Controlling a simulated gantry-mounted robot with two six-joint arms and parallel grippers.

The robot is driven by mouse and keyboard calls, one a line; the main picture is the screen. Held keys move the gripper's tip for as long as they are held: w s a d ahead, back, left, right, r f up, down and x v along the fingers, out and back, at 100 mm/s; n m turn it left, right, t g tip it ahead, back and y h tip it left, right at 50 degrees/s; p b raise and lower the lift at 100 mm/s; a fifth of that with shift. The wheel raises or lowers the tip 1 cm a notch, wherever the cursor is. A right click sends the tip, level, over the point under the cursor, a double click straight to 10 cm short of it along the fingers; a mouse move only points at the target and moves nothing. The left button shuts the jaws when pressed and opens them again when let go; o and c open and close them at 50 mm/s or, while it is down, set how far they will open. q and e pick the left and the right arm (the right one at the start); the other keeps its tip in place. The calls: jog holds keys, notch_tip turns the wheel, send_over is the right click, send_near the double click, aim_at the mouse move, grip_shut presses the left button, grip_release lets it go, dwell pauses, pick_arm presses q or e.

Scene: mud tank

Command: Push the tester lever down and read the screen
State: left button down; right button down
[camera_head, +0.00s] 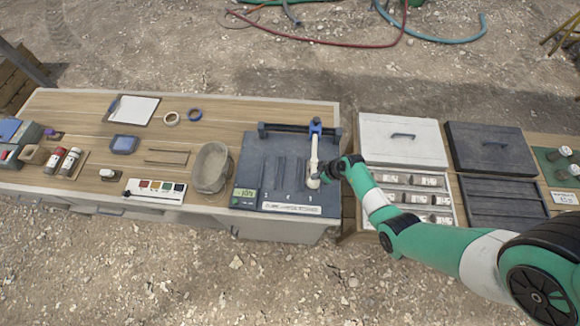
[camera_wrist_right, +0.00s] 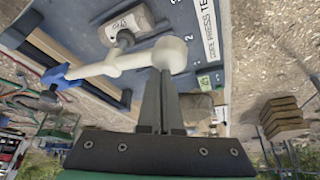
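The core press tester (camera_head: 262,165) is a dark blue-grey board on the table, with numbered slots. Its cream lever (camera_head: 314,153) runs from a blue pivot at the back to a round knob at the front. A small green screen (camera_head: 245,193) sits at its front left corner; its characters are too small to read surely. My right gripper (camera_head: 326,176) is at the knob end. In the right wrist view its two dark fingers (camera_wrist_right: 161,80) are together, tips at the lever knob (camera_wrist_right: 170,53); contact is unclear. A pale core piece (camera_wrist_right: 128,25) lies by the lever. My left gripper is out of view.
A stone-coloured bowl (camera_head: 211,167) stands left of the tester. A white-lidded case (camera_head: 403,140) with several core pieces and a dark case (camera_head: 491,148) are at the right. A colour strip (camera_head: 154,189), clipboard (camera_head: 134,109) and tape rolls lie on the left table.

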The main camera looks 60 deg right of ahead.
jog(key=shift+f, duration=0.1)
jog(key=shift+s+a+f+b, duration=0.1)
jog(key=shift+a+f+b, duration=0.1)
jog(key=shift+f+b, duration=1.05)
jog(key=shift+f+p, duration=0.3)
jog(key=shift+p, duration=0.15)
notch_tip(320, 180, up, 3)
jog(key=p, duration=0.3)
jog(key=shift+d+f, duration=0.1)
notch_tip(320, 180, up, 2)
jog(key=shift+d+r+p, duration=0.1)
jog(key=shift+r+p, duration=0.05)
jog(key=shift+p, duration=0.6)
notch_tip(320, 180, up, 8)
jog(key=shift+w+d, duration=0.25)
jog(key=shift+d, duration=0.1)
jog(key=shift+w+a, duration=0.1)
